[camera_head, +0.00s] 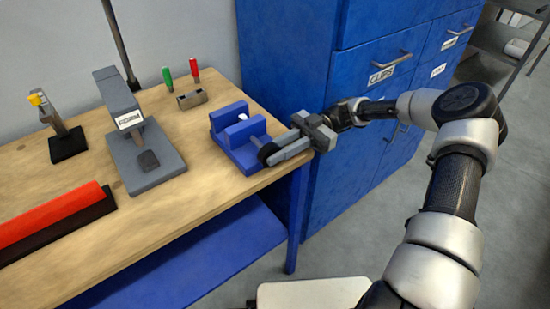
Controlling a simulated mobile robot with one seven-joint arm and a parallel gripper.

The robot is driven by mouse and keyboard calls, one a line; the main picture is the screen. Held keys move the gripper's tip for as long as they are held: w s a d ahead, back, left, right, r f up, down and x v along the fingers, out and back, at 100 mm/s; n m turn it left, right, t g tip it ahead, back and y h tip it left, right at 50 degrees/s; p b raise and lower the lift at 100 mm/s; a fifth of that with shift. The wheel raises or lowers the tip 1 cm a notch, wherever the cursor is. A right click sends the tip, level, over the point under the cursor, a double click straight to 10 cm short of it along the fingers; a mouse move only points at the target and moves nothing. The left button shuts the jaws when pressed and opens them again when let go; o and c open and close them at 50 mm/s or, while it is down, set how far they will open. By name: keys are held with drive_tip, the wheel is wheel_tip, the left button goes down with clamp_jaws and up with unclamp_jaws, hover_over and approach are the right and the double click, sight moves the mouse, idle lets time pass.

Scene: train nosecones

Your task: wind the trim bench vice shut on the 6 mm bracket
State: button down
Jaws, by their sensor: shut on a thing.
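The blue bench vice (233,152) stands at the right end of the wooden bench, with two upright blue jaws and a gap between them. A small pale piece (243,117) shows at the far end of this gap. I cannot tell whether it is the 6 mm bracket or whether the jaws touch it. A dark round handle (266,152) sits on the vice's near right side. My gripper (276,151) reaches in from the right, over the bench's edge, and is shut on this handle. Its fingers partly hide the handle.
On the bench (200,193) are a grey press-like tool (130,120) labelled "FORM", a red bar (55,213), a small stand with a yellow top (50,115), and a metal block (192,99) beside green and red handles. Blue cabinets (345,105) stand close behind my arm.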

drive_tip(key=shift+g+y+b, duration=0.3)
drive_tip(key=shift+y+b, duration=0.2)
drive_tip(key=shift+b, duration=0.05)
drive_tip(key=c, duration=1.6)
unclamp_jaws()
drive_tip(key=shift+c, duration=0.2)
drive_tip(key=shift+d+f, duration=0.1)
